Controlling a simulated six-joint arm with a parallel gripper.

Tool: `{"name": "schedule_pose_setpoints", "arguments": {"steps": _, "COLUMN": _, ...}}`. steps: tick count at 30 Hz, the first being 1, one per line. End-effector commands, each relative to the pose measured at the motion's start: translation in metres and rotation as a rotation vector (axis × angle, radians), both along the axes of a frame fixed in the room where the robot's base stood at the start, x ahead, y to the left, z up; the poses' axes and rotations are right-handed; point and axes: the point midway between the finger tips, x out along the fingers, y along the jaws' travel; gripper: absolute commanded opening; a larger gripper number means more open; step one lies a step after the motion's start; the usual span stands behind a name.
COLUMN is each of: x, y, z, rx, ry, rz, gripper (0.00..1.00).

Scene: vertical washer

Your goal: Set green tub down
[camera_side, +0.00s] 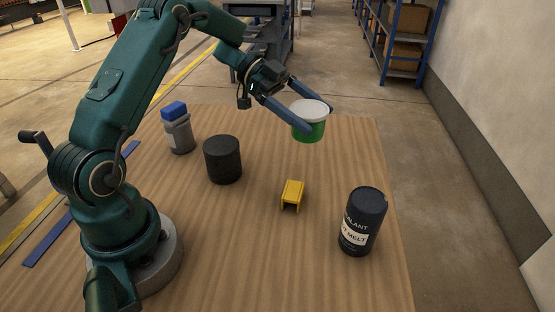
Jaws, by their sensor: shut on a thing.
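The green tub (309,130) has a white lid and is near the far right part of the wooden table. My gripper (315,115) is shut on it, with one long blue finger across its near left side and the other behind it. The tub looks upright and seems held above the table, though its height is hard to judge from this view. The far finger is partly hidden by the lid.
The wooden table (250,255) holds a grey bottle with a blue cap (178,130), a black cylinder (222,160), a yellow bracket (292,194) and a dark sealant can (362,222). Bare wood lies between the yellow bracket and the tub. Shelves (405,40) stand beyond the table.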

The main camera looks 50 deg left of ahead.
Motion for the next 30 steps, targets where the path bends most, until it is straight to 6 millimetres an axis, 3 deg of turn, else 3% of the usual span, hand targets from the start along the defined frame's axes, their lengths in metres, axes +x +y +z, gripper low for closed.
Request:
{"name": "schedule_pose_setpoints", "arguments": {"steps": 1, "x": 0.009, "y": 0.018, "z": 0.0, "rx": 0.0, "ry": -0.002, "rz": 0.063, "gripper": 0.35}}
{"name": "schedule_pose_setpoints", "arguments": {"steps": 3, "x": 0.015, "y": 0.037, "z": -0.001, "rx": 0.0, "ry": -0.001, "rz": 0.123, "gripper": 0.35}}
{"name": "schedule_pose_setpoints", "arguments": {"steps": 8, "x": 0.016, "y": 0.062, "z": -0.008, "rx": -0.002, "ry": 0.003, "rz": 0.188, "gripper": 0.35}}
{"name": "schedule_pose_setpoints", "arguments": {"steps": 16, "x": 0.014, "y": 0.065, "z": -0.052, "rx": -0.003, "ry": 0.006, "rz": 0.195, "gripper": 0.35}}
{"name": "schedule_pose_setpoints", "arguments": {"steps": 30, "x": 0.014, "y": 0.064, "z": -0.105, "rx": -0.001, "ry": 0.003, "rz": 0.193, "gripper": 0.35}}
